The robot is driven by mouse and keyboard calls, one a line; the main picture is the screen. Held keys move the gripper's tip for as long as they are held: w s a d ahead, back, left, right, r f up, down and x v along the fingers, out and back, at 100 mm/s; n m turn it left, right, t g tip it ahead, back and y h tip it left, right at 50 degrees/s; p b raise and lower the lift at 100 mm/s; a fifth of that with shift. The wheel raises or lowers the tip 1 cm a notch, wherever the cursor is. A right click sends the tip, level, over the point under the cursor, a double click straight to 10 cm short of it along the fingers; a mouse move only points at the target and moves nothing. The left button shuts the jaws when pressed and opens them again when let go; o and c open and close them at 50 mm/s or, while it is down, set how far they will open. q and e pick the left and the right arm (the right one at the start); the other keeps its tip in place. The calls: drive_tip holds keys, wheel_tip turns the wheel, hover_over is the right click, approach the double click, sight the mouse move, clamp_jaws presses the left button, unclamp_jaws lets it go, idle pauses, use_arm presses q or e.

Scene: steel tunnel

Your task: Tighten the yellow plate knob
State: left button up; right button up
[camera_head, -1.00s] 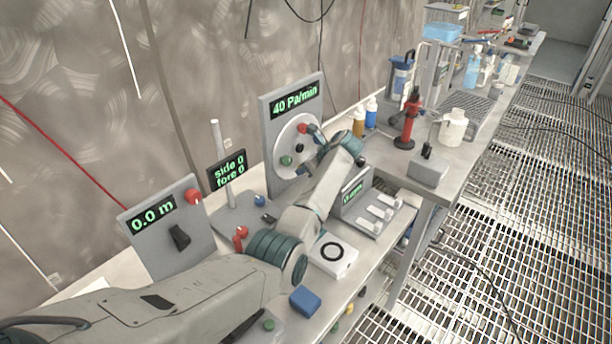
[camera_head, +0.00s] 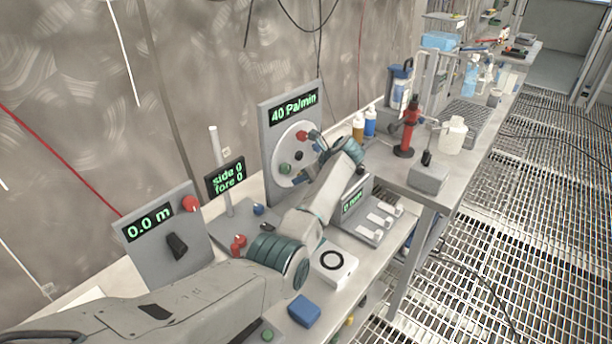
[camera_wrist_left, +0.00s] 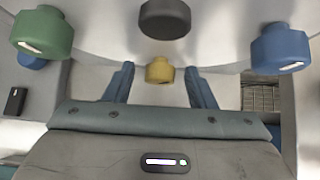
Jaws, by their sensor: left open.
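The yellow plate knob (camera_wrist_left: 159,71) is in the middle of the left wrist view, on a pale round plate (camera_head: 281,147). My left gripper (camera_head: 318,157) is open in front of the plate. In the wrist view its two fingers stand on either side of the yellow knob, with a gap on both sides. In the head view the gripper hides the yellow knob. On the same plate are a green knob (camera_wrist_left: 42,32), a blue knob (camera_wrist_left: 281,49) and a dark centre hub (camera_wrist_left: 165,18). A red knob (camera_head: 302,135) shows in the head view. My right gripper is not in view.
The plate's panel carries a display (camera_head: 294,106) reading 40 Pa/min. A box with white switches (camera_head: 376,221) stands right of my arm. A white block with a black ring (camera_head: 333,262) and a blue block (camera_head: 304,309) lie near the bench's front edge. A red-knobbed panel (camera_head: 158,250) stands left.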

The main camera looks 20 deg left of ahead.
use_arm(q)
drive_tip(key=shift+d+r, duration=0.2)
drive_tip(key=shift+d, duration=0.1)
drive_tip(key=b+v, duration=0.2)
drive_tip(key=v, duration=0.8)
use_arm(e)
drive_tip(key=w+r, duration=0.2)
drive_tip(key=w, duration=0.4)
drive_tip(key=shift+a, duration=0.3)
use_arm(q)
drive_tip(key=shift+s+r, duration=0.1)
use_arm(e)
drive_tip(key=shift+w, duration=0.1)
